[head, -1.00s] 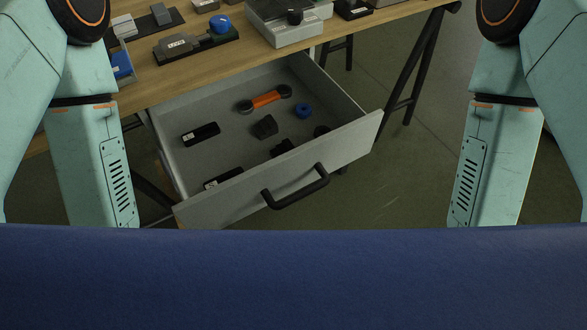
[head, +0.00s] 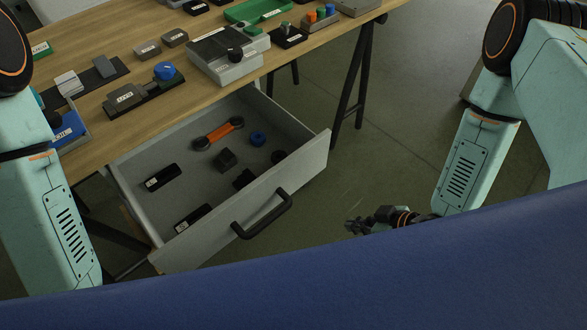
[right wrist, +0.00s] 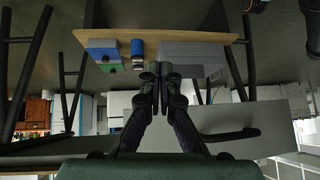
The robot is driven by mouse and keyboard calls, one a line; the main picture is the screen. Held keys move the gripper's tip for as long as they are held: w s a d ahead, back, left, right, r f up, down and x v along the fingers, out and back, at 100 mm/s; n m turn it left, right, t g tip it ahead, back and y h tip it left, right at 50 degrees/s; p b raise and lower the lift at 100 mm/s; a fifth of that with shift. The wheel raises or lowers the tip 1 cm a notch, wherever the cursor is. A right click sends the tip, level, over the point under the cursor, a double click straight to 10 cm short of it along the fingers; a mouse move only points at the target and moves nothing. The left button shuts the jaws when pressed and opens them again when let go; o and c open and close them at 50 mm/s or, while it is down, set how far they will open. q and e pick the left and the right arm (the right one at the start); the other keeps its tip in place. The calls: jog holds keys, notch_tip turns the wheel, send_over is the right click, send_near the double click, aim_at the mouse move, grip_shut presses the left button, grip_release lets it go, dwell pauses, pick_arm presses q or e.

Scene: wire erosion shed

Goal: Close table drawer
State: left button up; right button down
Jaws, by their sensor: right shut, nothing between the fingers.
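The grey table drawer (head: 310,160) is pulled well out from under the wooden table in the head view. Its black bar handle (head: 262,215) is on the front panel. My right gripper (head: 352,226) is to the right of the handle, apart from the drawer front. In the right wrist view its two black fingers (right wrist: 160,70) are together with nothing between them. A grey panel with a dark handle (right wrist: 230,134), apparently the drawer front, shows behind the fingers there. My left arm comes in at the left of the head view, but its gripper is out of frame.
The wooden tabletop (head: 120,155) holds several devices. A black table leg (head: 350,90) stands behind the drawer. The floor to the right is clear.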

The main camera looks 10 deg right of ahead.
aim_at(274, 176)
jog(key=w+r+n+t+y+p, duration=0.1)
jog(key=w+r+n+y, duration=0.1)
jog(key=r+n+y, duration=0.3)
jog(key=w+r+n+t+y, duration=0.1)
jog(key=w+r+n, duration=0.2)
jog(key=n, duration=0.4)
jog(key=s+a+r+n+g+y, duration=0.2)
jog(key=s+r+n+g+y, duration=0.3)
jog(key=n, duration=0.9)
jog(key=shift+t+y, duration=0.5)
jog(key=shift+t, duration=0.3)
jog(key=w+a+b, duration=0.1)
jog(key=w+a, duration=0.1)
jog(key=a, duration=0.1)
jog(key=w+a+b, duration=0.1)
jog(key=w+a, duration=0.1)
jog(key=a, duration=0.2)
jog(key=w+a+r+b, duration=0.1)
jog(key=w+a, duration=0.1)
jog(key=a, duration=0.1)
jog(key=shift+w+a+r, duration=0.1)
jog(key=shift+a, duration=0.3)
jog(key=shift+w+a+r, duration=0.1)
jog(key=shift+w+a, duration=0.1)
jog(key=shift+w, duration=0.2)
jog(key=shift+w, duration=0.1)
